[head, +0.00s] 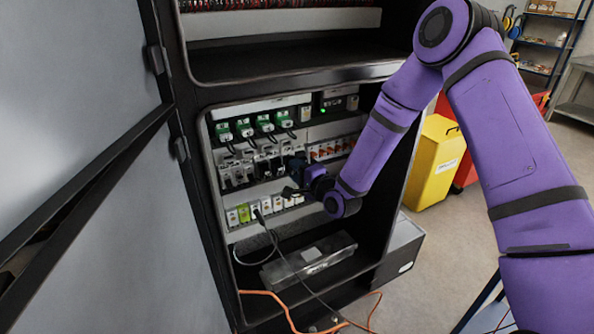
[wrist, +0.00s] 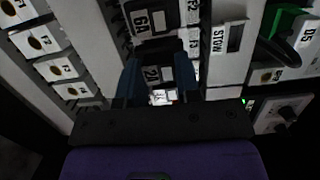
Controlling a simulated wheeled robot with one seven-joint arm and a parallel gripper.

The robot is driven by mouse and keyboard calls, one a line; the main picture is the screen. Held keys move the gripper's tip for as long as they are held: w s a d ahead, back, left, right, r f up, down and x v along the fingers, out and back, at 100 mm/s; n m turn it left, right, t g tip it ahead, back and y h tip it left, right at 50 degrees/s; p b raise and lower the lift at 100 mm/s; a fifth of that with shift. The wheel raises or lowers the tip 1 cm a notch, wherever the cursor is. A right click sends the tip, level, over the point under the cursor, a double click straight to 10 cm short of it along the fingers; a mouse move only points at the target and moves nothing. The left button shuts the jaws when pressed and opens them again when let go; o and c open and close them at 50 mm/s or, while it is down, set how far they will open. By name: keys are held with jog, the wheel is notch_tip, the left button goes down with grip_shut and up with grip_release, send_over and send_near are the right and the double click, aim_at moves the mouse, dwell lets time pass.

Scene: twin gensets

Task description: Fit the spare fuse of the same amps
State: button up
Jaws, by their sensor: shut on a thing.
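My gripper (wrist: 160,85) reaches into the open cabinet in the head view (head: 297,178), at the middle row of modules. In the wrist view its two dark blue fingers are shut on a small dark piece with a white label (wrist: 152,75), which seems to read 20. Whether this piece is a fuse or its carrier, and whether it is seated, I cannot tell. A dark module with a label like 6A (wrist: 142,20) sits just beyond the fingers. The middle row of grey and black fuse holders (head: 240,172) is partly hidden by my gripper.
White modules with round brown faces (wrist: 38,40) are at the wrist view's left. A STOW label (wrist: 218,40) is right of the fingers. Green plugs with black leads (head: 244,127) hang above. A clear-lidded box (head: 310,260) lies on the cabinet floor. The cabinet door (head: 75,200) stands left.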

jog(key=shift+w+a, duration=0.25)
jog(key=shift+w, duration=0.4)
dwell(1.8)
jog(key=o, duration=1.1)
jog(key=v, duration=1.1)
jog(key=s+d+r+n+g+h, duration=0.35)
jog(key=d+r, duration=0.25)
jog(key=r, duration=0.4)
jog(key=s+d+r+n+g+h, duration=0.25)
jog(key=d+r+n+h, duration=0.25)
jog(key=d+r, duration=0.3)
jog(key=s+d+r+n+g, duration=0.1)
jog(key=s+r, duration=0.2)
jog(key=s, duration=0.5)
jog(key=s+d+r+g+h, duration=0.1)
jog(key=s+r, duration=0.3)
jog(key=s, duration=0.5)
jog(key=s+d+r+n+g, duration=0.1)
jog(key=s+r, duration=0.3)
jog(key=s, duration=0.5)
jog(key=shift+s+d+n+g+h, duration=0.15)
jog(key=shift+d+n+g+h, duration=0.2)
jog(key=shift+d, duration=0.55)
